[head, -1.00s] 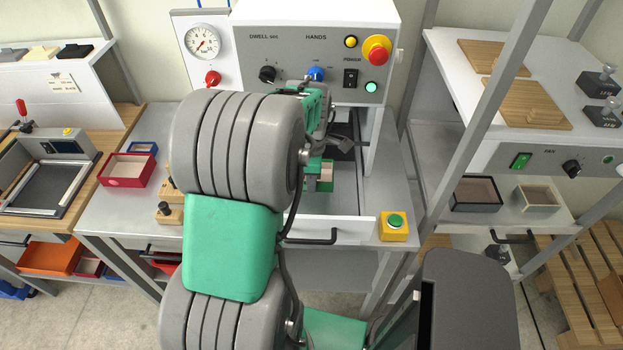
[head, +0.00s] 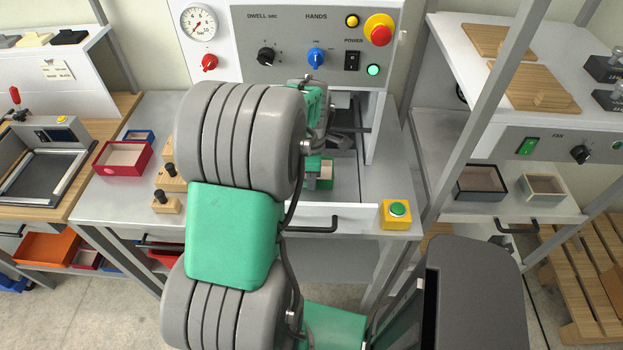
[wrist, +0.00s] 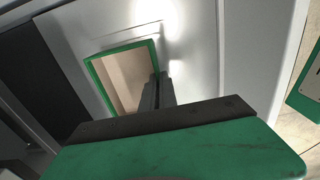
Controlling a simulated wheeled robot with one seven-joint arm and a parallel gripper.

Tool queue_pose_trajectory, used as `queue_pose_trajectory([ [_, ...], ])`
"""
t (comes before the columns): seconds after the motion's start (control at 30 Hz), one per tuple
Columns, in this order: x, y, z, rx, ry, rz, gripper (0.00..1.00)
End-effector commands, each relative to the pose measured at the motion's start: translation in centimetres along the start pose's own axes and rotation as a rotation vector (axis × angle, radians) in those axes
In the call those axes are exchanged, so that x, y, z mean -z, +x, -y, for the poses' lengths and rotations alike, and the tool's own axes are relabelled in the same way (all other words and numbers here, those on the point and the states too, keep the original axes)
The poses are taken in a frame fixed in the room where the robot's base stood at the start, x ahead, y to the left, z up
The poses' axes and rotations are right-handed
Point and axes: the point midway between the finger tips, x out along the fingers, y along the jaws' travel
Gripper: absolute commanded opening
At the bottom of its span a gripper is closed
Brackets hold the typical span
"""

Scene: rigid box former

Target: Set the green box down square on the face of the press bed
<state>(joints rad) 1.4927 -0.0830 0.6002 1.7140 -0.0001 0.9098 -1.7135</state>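The green box (head: 326,172) is a small open box with green walls and a pale inside. In the head view it is partly hidden behind my arm, in the press opening. In the wrist view the green box (wrist: 97,72) appears tilted in the picture. My gripper (wrist: 158,90) has its dark fingers close together at the box's right wall, one on each side of it. The press bed (head: 346,188) is the grey surface below and around the box. I cannot tell whether the box's underside touches it.
The press housing (head: 290,80) with gauge and knobs rises behind the bed. A yellow button box (head: 396,214) is at right. A red tray (head: 122,160) and wooden blocks (head: 166,203) are at left.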

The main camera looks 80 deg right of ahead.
Motion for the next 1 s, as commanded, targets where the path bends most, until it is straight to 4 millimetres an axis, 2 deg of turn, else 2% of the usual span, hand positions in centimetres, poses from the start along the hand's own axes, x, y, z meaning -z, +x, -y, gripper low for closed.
queue_pose_trajectory([
  [0.83, 0.0, 1.4, 0.0, 0.000, 0.000, 0.000, 0.00],
  [1.0, 0.0, 1.3, 0.0, 0.000, 0.000, 0.000, 0.15],
])
